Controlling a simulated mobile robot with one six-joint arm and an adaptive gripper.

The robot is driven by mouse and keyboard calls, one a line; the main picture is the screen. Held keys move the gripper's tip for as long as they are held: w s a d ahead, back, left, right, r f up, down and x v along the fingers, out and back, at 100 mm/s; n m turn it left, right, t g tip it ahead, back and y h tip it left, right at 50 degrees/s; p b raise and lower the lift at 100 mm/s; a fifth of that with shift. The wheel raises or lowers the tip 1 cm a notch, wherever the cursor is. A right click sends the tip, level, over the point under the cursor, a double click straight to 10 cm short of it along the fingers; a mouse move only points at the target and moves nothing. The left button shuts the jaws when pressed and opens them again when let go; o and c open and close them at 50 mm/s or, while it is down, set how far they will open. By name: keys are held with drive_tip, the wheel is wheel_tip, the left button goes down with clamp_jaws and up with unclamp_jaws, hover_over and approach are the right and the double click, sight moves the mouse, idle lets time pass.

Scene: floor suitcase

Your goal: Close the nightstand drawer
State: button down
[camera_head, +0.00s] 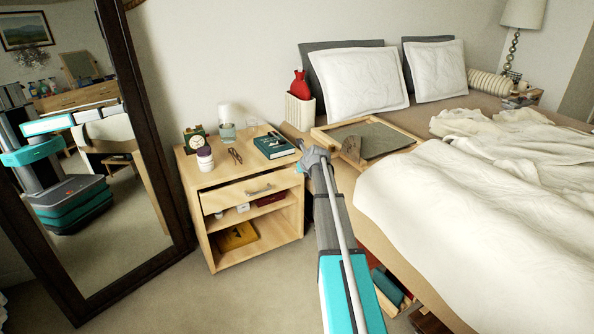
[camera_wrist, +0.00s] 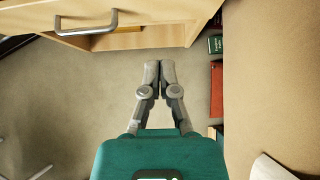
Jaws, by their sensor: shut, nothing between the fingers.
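The wooden nightstand (camera_head: 225,174) stands between the mirror and the bed. Its top drawer (camera_head: 228,197) seems to stand out a little from the body; how far is hard to tell. The drawer has a curved metal handle (camera_head: 259,191), which also shows in the wrist view (camera_wrist: 88,27) at the upper left. My gripper (camera_head: 303,143) is at the nightstand's right side, by the bed, in the head view. In the wrist view my gripper (camera_wrist: 159,65) is shut and empty, its fingertips over bare floor, apart from the handle and to its right.
A book (camera_head: 274,146), glasses (camera_head: 235,156) and a jar (camera_head: 205,158) sit on the nightstand. A wooden tray (camera_head: 405,139) lies on the bed (camera_head: 470,190) beside my arm. A large mirror (camera_head: 120,190) leans at the left. The floor (camera_head: 200,300) before the nightstand is clear.

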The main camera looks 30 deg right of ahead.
idle(0.3)
drive_tip(key=c, duration=1)
unclamp_jaws()
drive_tip(key=shift+c, duration=0.2)
drive_tip(key=o, duration=0.4)
drive_tip(key=shift+s+a+f+n+b, duration=0.1)
drive_tip(key=shift+a+f+n+b, duration=0.15)
drive_tip(key=shift+a+n+b, duration=0.15)
drive_tip(key=shift+c, duration=0.2)
drive_tip(key=n+t+b, duration=0.7)
drive_tip(key=n+b, duration=1)
drive_tip(key=b, duration=0.1)
approach(261, 192)
drive_tip(key=s, duration=0.3)
drive_tip(key=shift+s+d+r, duration=0.1)
drive_tip(key=shift+d+r, duration=0.1)
drive_tip(key=shift+r, duration=0.25)
drive_tip(key=w+f, duration=0.1)
drive_tip(key=w, duration=0.3)
drive_tip(key=w+f+b, duration=0.1)
drive_tip(key=w, duration=0.4)
drive_tip(key=w+b, duration=0.1)
drive_tip(key=w, duration=0.3)
drive_tip(key=shift+w+a+f, duration=0.25)
drive_tip(key=shift+f, duration=0.15)
